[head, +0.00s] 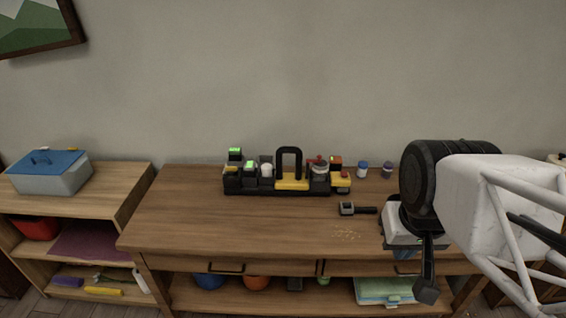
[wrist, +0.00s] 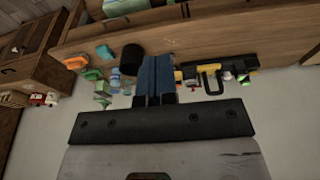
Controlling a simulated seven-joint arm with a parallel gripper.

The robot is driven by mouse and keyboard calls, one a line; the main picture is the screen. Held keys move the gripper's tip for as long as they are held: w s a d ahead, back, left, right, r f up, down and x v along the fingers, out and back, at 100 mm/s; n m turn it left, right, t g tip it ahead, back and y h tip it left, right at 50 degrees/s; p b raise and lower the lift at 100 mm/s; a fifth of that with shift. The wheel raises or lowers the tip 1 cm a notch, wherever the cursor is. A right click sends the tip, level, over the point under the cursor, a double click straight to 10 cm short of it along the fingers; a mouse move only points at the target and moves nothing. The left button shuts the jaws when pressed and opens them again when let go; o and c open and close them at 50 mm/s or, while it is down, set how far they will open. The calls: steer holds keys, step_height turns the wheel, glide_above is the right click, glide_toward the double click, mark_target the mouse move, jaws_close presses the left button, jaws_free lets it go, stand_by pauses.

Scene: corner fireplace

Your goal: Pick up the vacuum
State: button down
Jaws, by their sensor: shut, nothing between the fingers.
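A small grey-and-black tool (head: 356,209) lies on the wooden table, right of the middle. It looks like the hand-held vacuum, with a grey head at the left and a dark handle toward my arm. I cannot pick it out clearly in the wrist view. My gripper (wrist: 154,62) shows in the wrist view with its blue fingers together and nothing between them. In the head view my wrist hangs over the right part of the table, right of the tool and apart from it, hiding the surface behind it.
Crumbs (head: 347,234) lie in front of the tool. The table's left front (head: 200,225) is clear.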

steer(key=c, duration=0.8)
jaws_free()
steer(key=w+a+f+n+t, duration=0.1)
steer(key=w+a+f+t, duration=0.15)
steer(key=w, duration=0.95)
steer(key=w+a+f+t+y, duration=0.1)
steer(key=w+a+f+t, duration=0.15)
steer(key=w, duration=0.85)
steer(key=w+a+f+n+t, duration=0.1)
steer(key=w+a+f+t, duration=0.15)
steer(key=w, duration=0.95)
steer(key=w+a+f+n+t+y, duration=0.1)
steer(key=w+a+f+t+y, duration=0.35)
steer(key=w, duration=0.55)
steer(key=n+t+y, duration=0.2)
glide_toward(281, 161)
steer(key=x, duration=0.3)
steer(key=shift+w+r+h, duration=0.15)
steer(key=shift+h, duration=0.1)
steer(key=shift+w, duration=0.1)
steer(key=shift+x, duration=1.25)
steer(key=shift+a, duration=0.2)
